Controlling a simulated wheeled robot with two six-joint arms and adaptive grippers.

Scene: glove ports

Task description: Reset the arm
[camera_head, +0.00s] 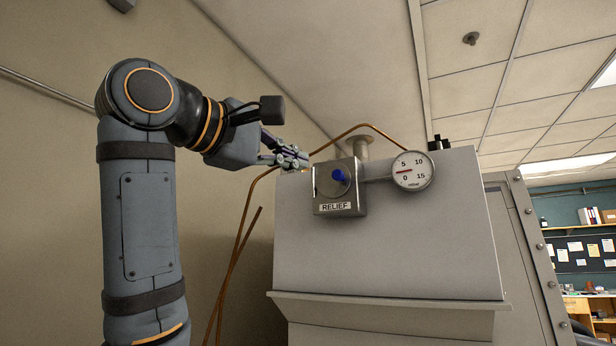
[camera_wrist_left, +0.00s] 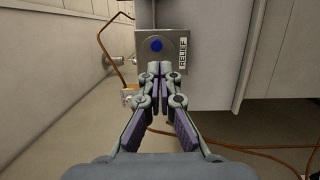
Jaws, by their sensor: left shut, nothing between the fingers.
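My left gripper (camera_head: 296,158) is raised at the left of the relief box (camera_head: 352,207), close to its upper left edge in the head view. Its fingers are shut with nothing between them. In the left wrist view the closed fingertips (camera_wrist_left: 159,70) point toward the box, with the blue knob (camera_wrist_left: 156,45) showing just beyond them. The knob also shows in the head view (camera_head: 340,176) on the front of the box, above the RELIEF label. I cannot tell whether the fingertips touch the box. My right gripper is not in view.
A round gauge (camera_head: 413,171) sits right of the box, its needle between 0 and 5. A grey cabinet (camera_head: 390,250) stands behind and below. A copper pipe (camera_head: 238,240) runs down its left side. A shelf and desk area (camera_head: 585,250) lies far right.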

